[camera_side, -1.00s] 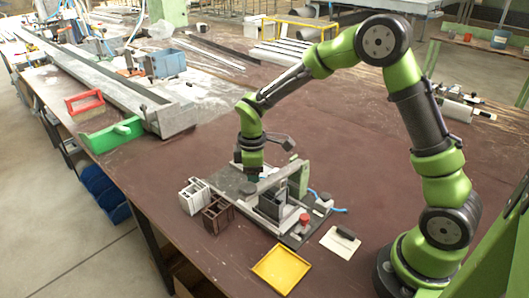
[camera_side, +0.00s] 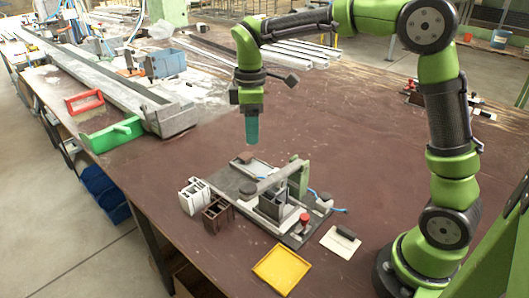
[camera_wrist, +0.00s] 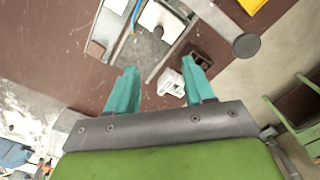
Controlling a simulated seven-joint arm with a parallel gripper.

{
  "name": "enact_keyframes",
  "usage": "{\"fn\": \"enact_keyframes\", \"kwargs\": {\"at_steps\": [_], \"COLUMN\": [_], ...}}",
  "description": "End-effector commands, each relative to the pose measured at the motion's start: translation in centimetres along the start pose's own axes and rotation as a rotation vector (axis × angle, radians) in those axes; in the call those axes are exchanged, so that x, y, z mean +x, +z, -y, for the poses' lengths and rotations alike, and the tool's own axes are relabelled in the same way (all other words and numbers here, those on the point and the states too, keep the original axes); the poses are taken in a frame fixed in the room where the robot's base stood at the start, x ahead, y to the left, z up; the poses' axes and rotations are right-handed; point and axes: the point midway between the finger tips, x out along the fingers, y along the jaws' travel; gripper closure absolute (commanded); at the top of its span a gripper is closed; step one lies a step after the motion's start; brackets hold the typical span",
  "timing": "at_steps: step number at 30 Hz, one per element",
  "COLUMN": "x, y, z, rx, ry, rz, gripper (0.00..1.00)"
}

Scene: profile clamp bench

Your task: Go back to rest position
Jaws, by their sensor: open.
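My gripper (camera_side: 252,130) has teal fingers and hangs pointing down above the far end of the clamp fixture (camera_side: 232,183), clear of it. In the wrist view the two teal fingers (camera_wrist: 163,80) stand apart with nothing between them. The fixture is a dark plate with a grey bar, a green upright block (camera_side: 299,176) and a red knob (camera_side: 304,219). A dark profile piece (camera_side: 271,205) sits in it under the bar.
A white profile block (camera_side: 193,196) and a brown one (camera_side: 217,215) stand left of the fixture. Green (camera_side: 112,136) and red (camera_side: 85,101) trays lie at left.

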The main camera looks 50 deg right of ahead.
Motion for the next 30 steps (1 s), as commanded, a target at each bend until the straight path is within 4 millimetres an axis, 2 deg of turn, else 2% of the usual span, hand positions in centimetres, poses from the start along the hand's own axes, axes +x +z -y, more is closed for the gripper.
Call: {"fn": "enact_keyframes", "kwargs": {"at_steps": [8, 11, 14, 20, 30], "x": [0.0, 0.6, 1.4, 0.0, -2.1], "y": [-0.1, -0.2, 0.5, 3.6, 10.7], "z": [-0.1, -0.1, 0.8, 3.9, 10.4], "rx": [0.029, 0.104, 0.233, 0.538, 1.021], "ry": [0.004, 0.006, 0.003, 0.024, -0.013], "rz": [-0.003, -0.016, -0.036, -0.157, -0.481], "gripper": [0.47, 0.47, 0.47, 0.47, 0.47]}}
